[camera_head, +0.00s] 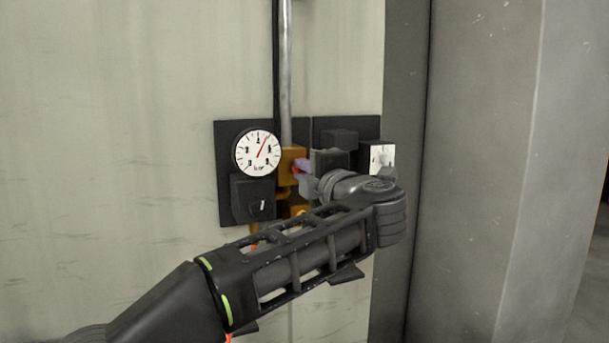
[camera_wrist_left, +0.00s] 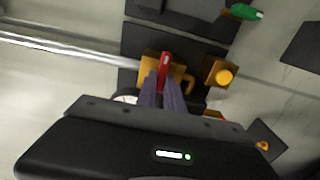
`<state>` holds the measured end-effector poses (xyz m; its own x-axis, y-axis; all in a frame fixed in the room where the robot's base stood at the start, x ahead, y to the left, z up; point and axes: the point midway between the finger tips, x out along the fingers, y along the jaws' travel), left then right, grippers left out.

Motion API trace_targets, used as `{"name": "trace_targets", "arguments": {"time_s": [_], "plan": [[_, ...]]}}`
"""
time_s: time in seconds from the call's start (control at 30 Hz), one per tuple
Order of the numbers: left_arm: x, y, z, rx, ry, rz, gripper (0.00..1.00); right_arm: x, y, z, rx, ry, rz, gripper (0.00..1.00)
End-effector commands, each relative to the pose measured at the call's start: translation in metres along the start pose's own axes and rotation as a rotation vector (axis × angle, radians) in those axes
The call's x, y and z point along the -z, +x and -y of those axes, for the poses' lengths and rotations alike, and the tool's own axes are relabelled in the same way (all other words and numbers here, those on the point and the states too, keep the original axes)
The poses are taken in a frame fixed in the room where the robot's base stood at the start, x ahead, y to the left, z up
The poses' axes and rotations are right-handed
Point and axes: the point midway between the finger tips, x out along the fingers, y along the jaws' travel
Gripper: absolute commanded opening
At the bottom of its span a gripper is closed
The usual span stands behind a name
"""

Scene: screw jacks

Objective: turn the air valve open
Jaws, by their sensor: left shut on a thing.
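The air valve is a yellow-brass block (camera_head: 292,155) at the foot of a vertical metal pipe (camera_head: 286,70). In the left wrist view its body (camera_wrist_left: 148,68) carries a small red handle (camera_wrist_left: 164,68), which looks roughly crosswise to the pipe in that picture. My left gripper (camera_head: 303,168) reaches the valve from the right side in the head view. Its two purplish-grey fingers (camera_wrist_left: 161,92) are shut on the red handle, one on each side. The fingers and gripper body hide part of the handle and valve. My right gripper is not in view.
A round white gauge (camera_head: 257,152) with a red needle sits left of the valve, above a black switch box (camera_head: 252,198). A white-faced dial (camera_head: 382,157) is at the right. A grey pillar (camera_head: 480,170) stands right.

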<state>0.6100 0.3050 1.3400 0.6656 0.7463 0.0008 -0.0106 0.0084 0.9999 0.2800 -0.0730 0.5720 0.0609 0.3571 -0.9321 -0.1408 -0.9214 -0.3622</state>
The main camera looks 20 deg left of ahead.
Motion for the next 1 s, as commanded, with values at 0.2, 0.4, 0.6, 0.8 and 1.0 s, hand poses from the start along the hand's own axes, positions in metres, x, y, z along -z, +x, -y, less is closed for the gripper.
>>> {"name": "trace_targets", "arguments": {"time_s": [0.2, 0.4, 0.6, 0.8, 1.0], "plan": [[-0.0003, -0.0001, 0.0012, 0.003, -0.004, 0.000, 0.00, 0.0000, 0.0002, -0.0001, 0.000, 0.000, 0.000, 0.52], [-0.0003, -0.0001, 0.0013, 0.003, -0.003, 0.000, 0.18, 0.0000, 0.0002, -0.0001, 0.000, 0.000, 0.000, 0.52], [-0.0002, 0.0000, 0.0008, 0.002, -0.002, 0.000, 0.34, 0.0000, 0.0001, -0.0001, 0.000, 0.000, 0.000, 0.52], [0.0000, 0.0000, 0.0005, 0.001, -0.002, 0.000, 0.34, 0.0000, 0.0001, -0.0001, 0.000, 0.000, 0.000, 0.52], [-0.0001, -0.0070, 0.0009, 0.001, -0.002, 0.000, 0.34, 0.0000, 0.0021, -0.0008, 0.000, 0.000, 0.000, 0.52]]}}
